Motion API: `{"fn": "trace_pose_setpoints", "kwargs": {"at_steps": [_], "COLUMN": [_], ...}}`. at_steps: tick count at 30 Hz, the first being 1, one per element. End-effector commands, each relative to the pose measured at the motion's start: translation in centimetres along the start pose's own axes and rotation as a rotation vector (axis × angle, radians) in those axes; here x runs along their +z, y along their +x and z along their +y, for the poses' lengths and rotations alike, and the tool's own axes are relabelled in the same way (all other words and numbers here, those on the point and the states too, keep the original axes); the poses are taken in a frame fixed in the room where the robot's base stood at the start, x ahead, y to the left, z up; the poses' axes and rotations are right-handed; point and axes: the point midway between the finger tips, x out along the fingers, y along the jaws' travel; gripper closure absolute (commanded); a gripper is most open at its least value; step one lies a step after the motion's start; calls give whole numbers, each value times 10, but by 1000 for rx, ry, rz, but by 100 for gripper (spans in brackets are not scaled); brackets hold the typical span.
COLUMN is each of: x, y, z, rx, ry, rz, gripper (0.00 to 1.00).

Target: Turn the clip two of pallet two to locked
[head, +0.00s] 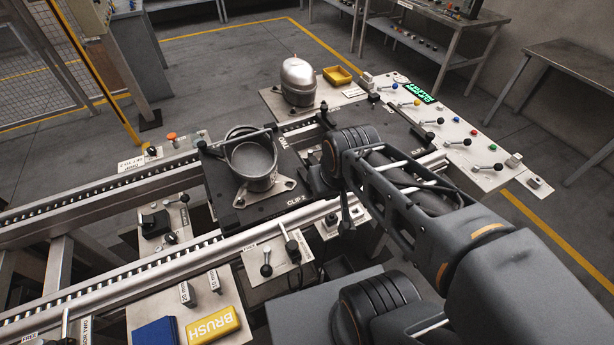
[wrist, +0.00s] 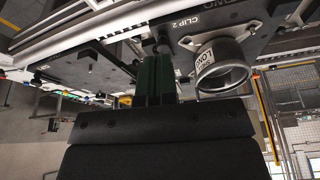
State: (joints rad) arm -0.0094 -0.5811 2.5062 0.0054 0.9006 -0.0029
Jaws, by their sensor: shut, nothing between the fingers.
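Pallet two (head: 262,208) is a dark plate on the rail, marked TWO and CLIP 2. The CLIP 2 label (head: 296,200) reads clearly in the wrist view (wrist: 208,16) too. My gripper (wrist: 156,60) is shut and empty, its dark green fingers close to the pallet beside that label. Clip two is mostly hidden by my arm and fingers; I cannot tell its setting or whether the fingers touch it.
A closed silver compressor (head: 298,82) and a yellow bin (head: 337,75) stand beyond the pallet. A panel of coloured-knob levers (head: 450,135) is at the right. Lever panels (head: 275,262) line the near rail. A blue box (head: 156,332) and yellow BRUSH block (head: 213,324) lie in front.

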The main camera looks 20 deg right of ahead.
Motion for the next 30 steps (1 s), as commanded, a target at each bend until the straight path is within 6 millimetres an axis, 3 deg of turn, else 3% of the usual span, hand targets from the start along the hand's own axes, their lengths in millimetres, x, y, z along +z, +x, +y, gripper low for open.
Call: {"fn": "trace_pose_setpoints", "kwargs": {"at_steps": [8, 18, 27, 30], "x": [-11, -81, -128, -129], "y": [-4, 16, 38, 43], "z": [2, 7, 9, 9], "rx": [1, -3, -14, -18], "ry": [5, -35, -112, -136], "rz": [-107, -318, -326, -320], "gripper": [75, 43, 42, 42]}}
